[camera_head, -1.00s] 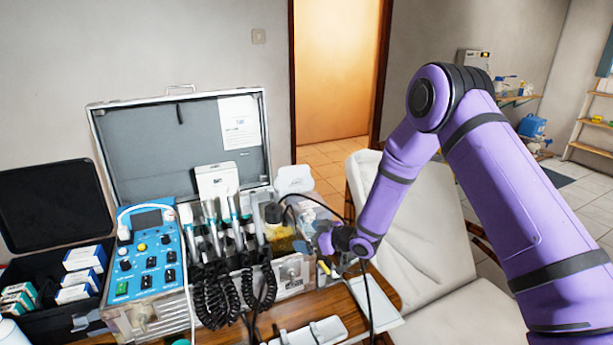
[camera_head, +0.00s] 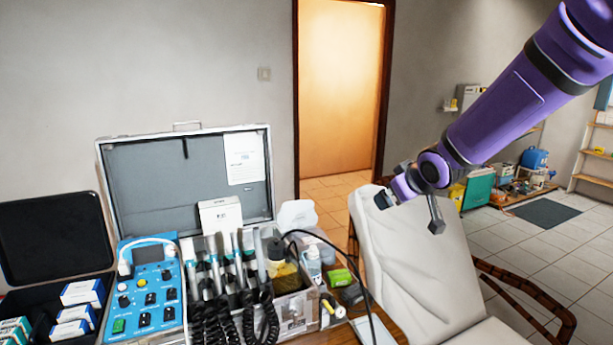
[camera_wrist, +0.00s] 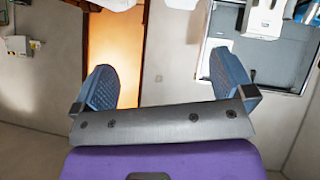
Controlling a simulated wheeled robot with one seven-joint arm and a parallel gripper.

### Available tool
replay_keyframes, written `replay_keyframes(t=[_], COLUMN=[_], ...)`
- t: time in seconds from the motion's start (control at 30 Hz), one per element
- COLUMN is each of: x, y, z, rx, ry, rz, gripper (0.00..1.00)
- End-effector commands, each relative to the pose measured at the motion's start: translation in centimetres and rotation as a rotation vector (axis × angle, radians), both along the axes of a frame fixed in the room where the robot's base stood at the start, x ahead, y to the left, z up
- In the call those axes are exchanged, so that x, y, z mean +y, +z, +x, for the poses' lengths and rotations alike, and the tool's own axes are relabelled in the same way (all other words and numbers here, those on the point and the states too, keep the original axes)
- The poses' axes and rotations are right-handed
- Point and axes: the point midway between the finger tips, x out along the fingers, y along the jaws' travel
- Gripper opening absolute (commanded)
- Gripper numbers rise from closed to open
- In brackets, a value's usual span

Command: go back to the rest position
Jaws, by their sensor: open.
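My gripper (camera_head: 408,212) is raised in front of the white chair's backrest in the head view, to the right of the open dental case. In the wrist view my gripper (camera_wrist: 163,92) shows its two blue-grey fingers spread wide apart. Nothing is between the fingers. The purple arm reaches in from the upper right of the head view.
The open dental case (camera_head: 108,160) with its blue control panel (camera_head: 148,285) and corded handpieces stands on the wooden table. A green box (camera_head: 341,277) lies beside it. The white chair (camera_head: 400,265) stands to the right. An orange door (camera_head: 340,90) is behind.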

Motion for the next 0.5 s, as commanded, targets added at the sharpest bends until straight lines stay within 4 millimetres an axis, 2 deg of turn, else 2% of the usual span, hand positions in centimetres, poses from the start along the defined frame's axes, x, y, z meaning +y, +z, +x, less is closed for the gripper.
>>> replay_keyframes(t=[0.03,0.2,0.37,0.5], x=[-1.0,-3.8,-6.1,-7.5], y=[1.5,4.6,6.9,8.2], z=[-1.4,-6.3,-11.5,-16.4], rx=[0.007,0.064,0.124,0.181], ry=[-0.035,-0.146,-0.241,-0.313], rz=[-0.004,-0.010,0.002,0.023], gripper=[1.00,1.00,1.00,1.00])
